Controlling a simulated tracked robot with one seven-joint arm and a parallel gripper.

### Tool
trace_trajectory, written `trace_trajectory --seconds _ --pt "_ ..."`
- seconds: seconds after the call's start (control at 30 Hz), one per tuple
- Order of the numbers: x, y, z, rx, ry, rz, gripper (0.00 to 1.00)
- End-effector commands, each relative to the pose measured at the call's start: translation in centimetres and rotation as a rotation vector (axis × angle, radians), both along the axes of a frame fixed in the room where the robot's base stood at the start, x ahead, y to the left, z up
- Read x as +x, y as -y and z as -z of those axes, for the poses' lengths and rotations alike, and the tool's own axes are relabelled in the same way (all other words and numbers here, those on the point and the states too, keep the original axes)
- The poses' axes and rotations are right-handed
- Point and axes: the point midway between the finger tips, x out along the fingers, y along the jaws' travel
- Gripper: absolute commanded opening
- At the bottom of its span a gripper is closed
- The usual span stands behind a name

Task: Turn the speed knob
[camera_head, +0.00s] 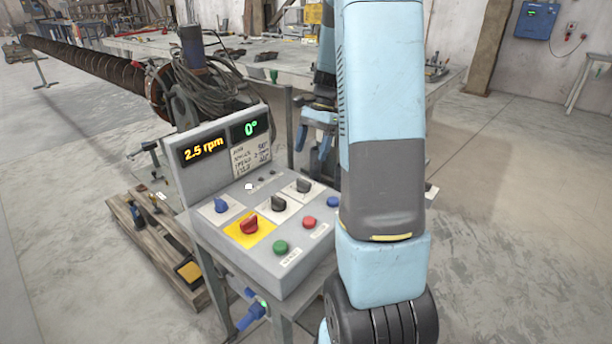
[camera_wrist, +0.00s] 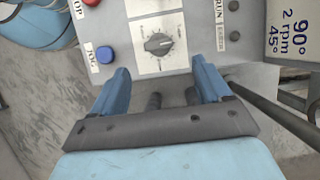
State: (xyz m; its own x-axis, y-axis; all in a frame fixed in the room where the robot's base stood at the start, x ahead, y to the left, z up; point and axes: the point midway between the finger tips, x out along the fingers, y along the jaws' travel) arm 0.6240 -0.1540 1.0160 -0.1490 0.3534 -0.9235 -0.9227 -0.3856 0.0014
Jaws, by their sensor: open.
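The control panel (camera_head: 292,272) has several knobs and buttons, and its display (camera_head: 203,149) reads 2.5 rpm and 0°. A dark knob (camera_head: 303,186) sits on a pale plate at the panel's far right. In the wrist view, a grey pointer knob (camera_wrist: 158,43) with dial marks sits beside the blue JOG button (camera_wrist: 105,54); its label is too small to read, but it appears to be the speed knob. My gripper (camera_wrist: 160,70) is open and empty, its fingertips either side of the knob's line and short of it in the picture.
A red knob on yellow (camera_head: 249,226), a green button (camera_head: 281,247) and a red button (camera_head: 309,222) share the panel. A card (camera_wrist: 292,35) reads 90°, 2 rpm, 45°. A long auger (camera_head: 90,65) and table (camera_head: 270,62) stand behind; open floor lies right.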

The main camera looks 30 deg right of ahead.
Motion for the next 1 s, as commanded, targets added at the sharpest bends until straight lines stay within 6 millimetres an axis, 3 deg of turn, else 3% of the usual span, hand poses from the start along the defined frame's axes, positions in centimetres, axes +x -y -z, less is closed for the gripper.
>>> trace_trajectory --seconds 0.2,0.5,0.93,1.0 --pt "-0.6 -1.5 3.7 0.001 -0.003 -0.002 0.77" --pt "-1.2 -2.8 7.2 0.000 0.000 -0.002 0.77" --pt "-1.3 -3.2 8.0 0.000 0.001 -0.003 0.77" --pt "-1.3 -3.2 8.0 0.000 0.001 -0.003 0.72"
